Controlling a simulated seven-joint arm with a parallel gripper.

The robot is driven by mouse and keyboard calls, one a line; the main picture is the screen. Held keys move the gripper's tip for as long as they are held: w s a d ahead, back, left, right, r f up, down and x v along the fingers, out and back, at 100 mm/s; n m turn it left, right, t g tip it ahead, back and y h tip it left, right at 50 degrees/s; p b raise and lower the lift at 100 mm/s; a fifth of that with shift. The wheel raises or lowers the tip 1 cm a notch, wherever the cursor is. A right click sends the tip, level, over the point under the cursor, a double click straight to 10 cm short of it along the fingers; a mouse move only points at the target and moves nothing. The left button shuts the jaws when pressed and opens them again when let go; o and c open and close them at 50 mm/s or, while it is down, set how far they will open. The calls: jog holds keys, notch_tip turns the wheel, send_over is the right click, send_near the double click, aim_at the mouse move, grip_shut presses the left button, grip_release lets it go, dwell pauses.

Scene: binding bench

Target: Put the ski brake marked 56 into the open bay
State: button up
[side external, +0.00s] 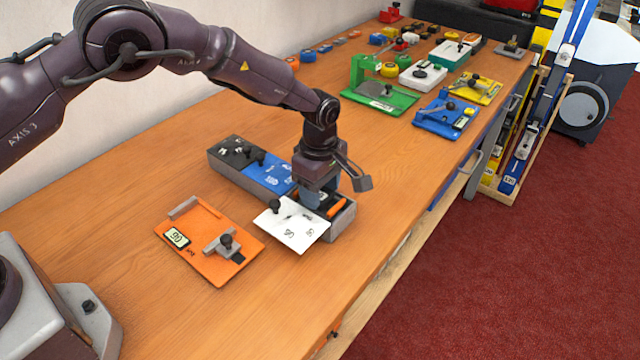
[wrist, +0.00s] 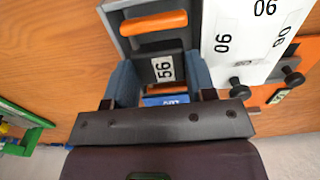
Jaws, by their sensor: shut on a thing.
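My gripper (side external: 318,196) is low over the open bay (side external: 345,222) at the near end of a grey box. In the wrist view its two blue-grey fingers (wrist: 160,85) are shut on the ski brake (wrist: 150,62), a dark piece with a white label reading 56. An orange bar (wrist: 155,22) lies beyond the label, between the grey bay walls; it also shows in the side view (side external: 337,208). I cannot tell whether the bar is part of the brake, nor whether the brake rests on the bay floor. The fingers hide part of the bay.
A white plate (side external: 291,226) lies beside the bay, overlapping its edge. Blue (side external: 266,174) and black (side external: 238,151) covers top the rest of the box. An orange plate (side external: 190,232) with a grey clamp lies left. Green (side external: 385,100) and blue (side external: 440,122) fixtures stand farther back.

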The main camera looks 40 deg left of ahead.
dwell(0.3)
jog(key=o, duration=0.9)
jog(key=shift+f, duration=0.1)
jog(key=shift+s, duration=0.1)
jog(key=shift+c, duration=1.4)
notch_tip(320, 180, up, 12)
jog(key=shift+f, duration=0.2)
